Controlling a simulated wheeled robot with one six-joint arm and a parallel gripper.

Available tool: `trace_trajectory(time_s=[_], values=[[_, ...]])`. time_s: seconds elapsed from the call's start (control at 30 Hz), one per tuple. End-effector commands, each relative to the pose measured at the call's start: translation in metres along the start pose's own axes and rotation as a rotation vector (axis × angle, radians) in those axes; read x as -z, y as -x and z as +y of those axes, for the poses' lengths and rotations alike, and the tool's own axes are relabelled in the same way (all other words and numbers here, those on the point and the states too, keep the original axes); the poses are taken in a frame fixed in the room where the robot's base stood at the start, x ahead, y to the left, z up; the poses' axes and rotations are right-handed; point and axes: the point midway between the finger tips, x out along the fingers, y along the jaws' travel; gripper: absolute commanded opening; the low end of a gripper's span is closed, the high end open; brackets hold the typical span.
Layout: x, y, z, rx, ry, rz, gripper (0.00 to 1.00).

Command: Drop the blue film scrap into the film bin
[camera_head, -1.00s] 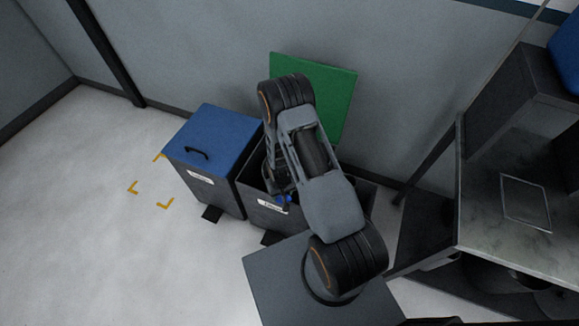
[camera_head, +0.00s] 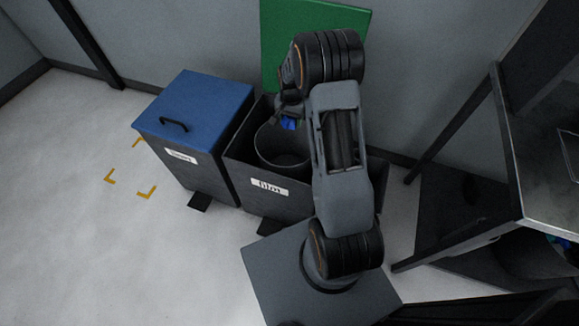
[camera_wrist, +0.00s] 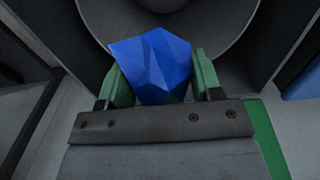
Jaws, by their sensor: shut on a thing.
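The blue film scrap (camera_wrist: 153,66) is a crumpled, faceted lump between the green fingers of my gripper (camera_wrist: 160,82) in the wrist view. My gripper is shut on it. In the head view the scrap (camera_head: 289,123) shows as a small blue patch under the end of my arm, at my gripper (camera_head: 288,112). The film bin (camera_head: 268,187) is a dark grey box with a "film" label and its green lid (camera_head: 310,30) standing open against the wall. A round grey liner (camera_head: 284,150) sits inside it. The scrap appears over the bin's opening; its exact height is unclear.
A bin with a shut blue lid (camera_head: 195,108) stands directly left of the film bin. A worktable (camera_head: 545,180) with dark legs stands at the right. Yellow corner marks (camera_head: 147,192) lie on the open floor at left.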

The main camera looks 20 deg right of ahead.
Motion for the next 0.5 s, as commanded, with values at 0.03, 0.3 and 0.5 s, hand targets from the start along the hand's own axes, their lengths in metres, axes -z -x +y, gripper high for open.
trace_trajectory(time_s=[0.03,0.3,0.5], values=[[0.001,-0.003,0.0,0.0,-0.003,0.0,0.37],[0.0,-0.024,-0.001,0.0,-0.002,0.0,0.37],[0.0,-0.047,-0.001,0.0,-0.001,0.0,0.37]])
